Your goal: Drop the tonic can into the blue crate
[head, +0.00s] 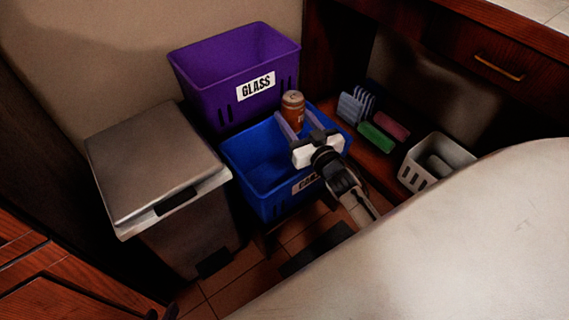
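The can appears over the back part of the blue crate (243,155), whose open top lies below the gripper. My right gripper is not in view.
A purple crate (205,88) labelled GLASS stands behind the blue one. A metal pedal bin (155,165) is to the left. A shelf at right holds a blue rack (355,105), a green sponge (376,137), a pink sponge (390,124) and a white basket (440,155).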

